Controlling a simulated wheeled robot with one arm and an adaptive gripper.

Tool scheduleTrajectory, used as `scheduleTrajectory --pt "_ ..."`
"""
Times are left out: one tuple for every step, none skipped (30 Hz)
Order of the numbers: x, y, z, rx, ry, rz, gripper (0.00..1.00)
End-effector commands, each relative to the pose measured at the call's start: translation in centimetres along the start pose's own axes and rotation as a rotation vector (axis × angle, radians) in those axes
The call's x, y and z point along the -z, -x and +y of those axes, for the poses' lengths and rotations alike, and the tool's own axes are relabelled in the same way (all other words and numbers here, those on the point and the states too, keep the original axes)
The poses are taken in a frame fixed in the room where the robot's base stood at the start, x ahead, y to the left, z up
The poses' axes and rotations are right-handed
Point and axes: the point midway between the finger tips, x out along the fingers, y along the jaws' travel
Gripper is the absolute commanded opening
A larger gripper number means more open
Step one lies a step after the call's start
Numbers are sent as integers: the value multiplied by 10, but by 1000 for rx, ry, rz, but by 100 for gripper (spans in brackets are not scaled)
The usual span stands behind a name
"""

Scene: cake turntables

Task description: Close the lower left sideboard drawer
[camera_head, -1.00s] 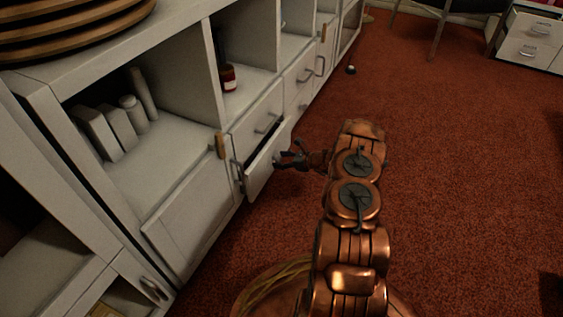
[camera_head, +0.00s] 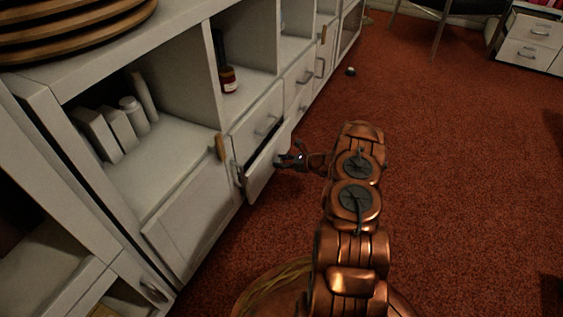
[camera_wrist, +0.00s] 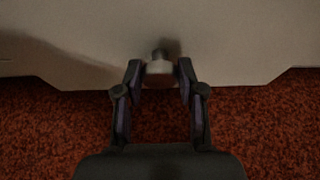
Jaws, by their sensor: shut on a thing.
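The lower left sideboard drawer (camera_head: 264,172) is pulled partly open, with a dark gap along its top edge. Its pale front also fills the upper part of the wrist view (camera_wrist: 235,45). My gripper (camera_head: 281,160) is at the outer face of this front, reaching in from the right. In the wrist view my gripper (camera_wrist: 159,68) has its two fingers on either side of a small pale handle (camera_wrist: 160,67) and is shut on it. In the head view the handle is hidden by the fingers.
A closed drawer (camera_head: 258,117) sits directly above. A cabinet door (camera_head: 195,222) is left of the drawer. Shelves above hold white boxes (camera_head: 97,133) and a dark bottle (camera_head: 228,78). The red carpet (camera_head: 450,170) to the right is clear.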

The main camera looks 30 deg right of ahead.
Motion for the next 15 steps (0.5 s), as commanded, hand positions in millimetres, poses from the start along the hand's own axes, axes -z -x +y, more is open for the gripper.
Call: scheduleTrajectory --pt "0 0 0 1 0 0 0" --pt "0 0 0 1 0 0 0" --pt "0 0 0 1 0 1 0" --pt "0 0 0 1 0 0 0" --pt "0 -1 0 1 0 0 0" --pt "-1 -2 0 0 0 0 0" --pt "-2 -4 0 0 0 0 0" --pt "-3 -6 0 -1 0 0 0" --pt "-4 -10 1 -2 0 0 0" --pt "-6 -12 1 -2 0 0 0" --pt "-7 -16 1 -3 0 0 0" --pt "-8 -20 1 -4 0 0 0" --pt "-9 -22 1 -3 0 1 0" --pt "-10 -25 1 -3 -1 1 0" --pt "-12 -28 1 -2 -1 1 0"
